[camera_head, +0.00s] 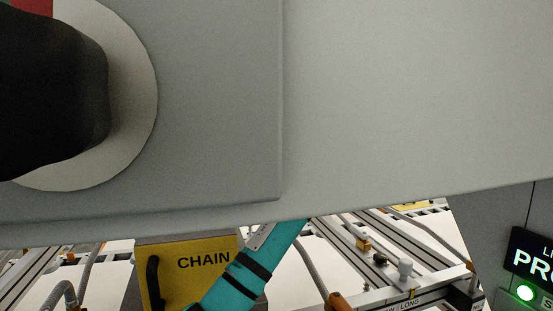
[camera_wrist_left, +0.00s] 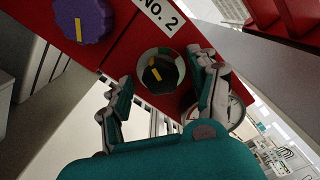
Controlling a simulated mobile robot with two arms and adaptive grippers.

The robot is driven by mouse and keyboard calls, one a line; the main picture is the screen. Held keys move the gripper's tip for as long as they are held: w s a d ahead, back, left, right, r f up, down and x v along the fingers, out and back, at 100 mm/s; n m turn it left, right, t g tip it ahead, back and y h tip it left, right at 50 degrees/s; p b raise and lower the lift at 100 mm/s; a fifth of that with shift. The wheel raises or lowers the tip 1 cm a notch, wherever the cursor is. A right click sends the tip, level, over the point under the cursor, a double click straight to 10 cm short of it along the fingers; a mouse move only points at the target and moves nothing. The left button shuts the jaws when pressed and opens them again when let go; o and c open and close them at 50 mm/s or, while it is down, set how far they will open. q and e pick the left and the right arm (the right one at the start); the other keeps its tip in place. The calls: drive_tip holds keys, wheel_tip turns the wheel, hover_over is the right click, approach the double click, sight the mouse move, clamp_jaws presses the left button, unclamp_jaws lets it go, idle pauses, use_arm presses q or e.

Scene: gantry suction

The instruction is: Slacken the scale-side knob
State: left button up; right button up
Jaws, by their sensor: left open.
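In the left wrist view, a black knob (camera_wrist_left: 158,77) with a yellow mark sits on a pale round plate on a red panel (camera_wrist_left: 118,55). My open left gripper (camera_wrist_left: 164,84) has one finger on each side of this knob; I cannot tell whether they touch it. A round, pale-rimmed dial (camera_wrist_left: 237,112) shows partly behind the right-hand finger. A purple lobed knob (camera_wrist_left: 82,18) with a yellow mark is at the upper left, outside the fingers. I cannot tell for certain which knob is the scale-side one. My right gripper is not in view.
In the head view a large grey surface (camera_head: 380,90) fills the upper part, with a dark rounded form (camera_head: 50,95) at left. Below are a yellow box marked CHAIN (camera_head: 190,287), metal rails (camera_head: 350,245) and a lit screen (camera_head: 540,258). A NO. 2 label (camera_wrist_left: 160,12) is above the black knob.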

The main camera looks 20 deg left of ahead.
use_arm(q)
drive_tip(key=c, duration=1.1)
drive_tip(key=shift+c, duration=0.2)
drive_tip(key=shift+f+n, duration=0.1)
drive_tip(key=shift+n, duration=0.2)
drive_tip(key=shift+n+b, duration=1.95)
drive_tip(key=shift+n, duration=1.15)
drive_tip(key=o, duration=1.1)
